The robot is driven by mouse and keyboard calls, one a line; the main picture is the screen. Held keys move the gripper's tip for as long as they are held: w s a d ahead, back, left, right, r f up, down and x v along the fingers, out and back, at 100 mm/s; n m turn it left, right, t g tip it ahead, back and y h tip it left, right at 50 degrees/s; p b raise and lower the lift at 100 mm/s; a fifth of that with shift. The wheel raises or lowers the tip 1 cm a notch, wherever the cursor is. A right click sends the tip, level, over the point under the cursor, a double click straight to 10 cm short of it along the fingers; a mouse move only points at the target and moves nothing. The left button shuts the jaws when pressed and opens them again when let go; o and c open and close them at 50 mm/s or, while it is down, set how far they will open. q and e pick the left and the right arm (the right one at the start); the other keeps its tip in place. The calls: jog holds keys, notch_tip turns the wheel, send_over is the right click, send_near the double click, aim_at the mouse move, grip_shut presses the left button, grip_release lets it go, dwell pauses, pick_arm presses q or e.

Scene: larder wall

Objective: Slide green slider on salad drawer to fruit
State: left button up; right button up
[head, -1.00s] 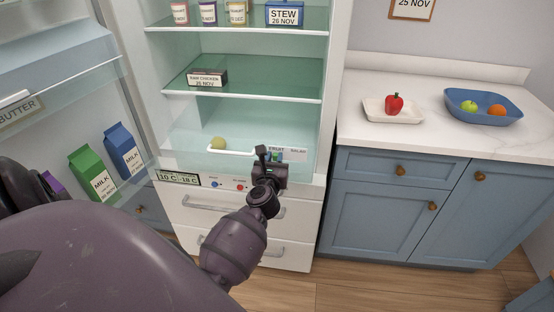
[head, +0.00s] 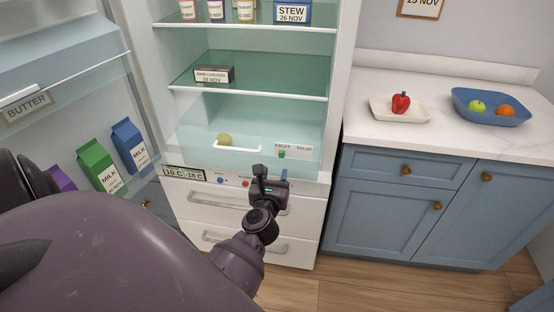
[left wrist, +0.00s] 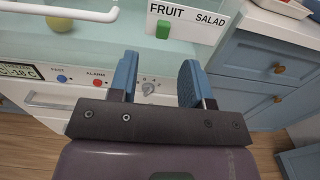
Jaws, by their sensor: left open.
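The salad drawer (head: 200,145) is the clear bin at the bottom of the fridge, with a white bar handle. A white label strip (head: 299,150) reading FRUIT and SALAD is on its front, at the right. The green slider (head: 282,154) sits on this strip. In the left wrist view the slider (left wrist: 163,29) is directly below the word FRUIT, left of SALAD. My left gripper (head: 271,172) is open and empty, just below and in front of the strip. Its blue fingers (left wrist: 160,62) stand apart, not touching the slider. My right gripper is not in view.
The control panel (left wrist: 75,75) with a display, blue and red buttons and a knob lies below the drawer. Drawers with bar handles (head: 222,199) are underneath. The open fridge door (head: 65,70) with milk cartons is at left. A counter (head: 440,135) stands at right.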

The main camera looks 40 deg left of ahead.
pick_arm(q)
jog(key=v, duration=0.2)
jog(key=shift+s+d, duration=0.15)
jog(key=shift+s, duration=0.1)
dwell(0.4)
jog(key=d+f+m+t+h, duration=0.1)
jog(key=d+m+h, duration=0.4)
jog(key=m, duration=1.1)
jog(key=d+f+m+t+h, duration=0.1)
jog(key=d+m+h, duration=0.35)
jog(key=m, duration=1.05)
jog(key=s+f+m+g, duration=0.3)
jog(key=s+f+m, duration=0.3)
jog(key=s, duration=0.2)
jog(key=s+d+f+m+g, duration=0.1)
jog(key=s+f+m+g, duration=0.2)
jog(key=s+f+m, duration=0.3)
jog(key=s, duration=0.3)
jog(key=shift+f, duration=0.35)
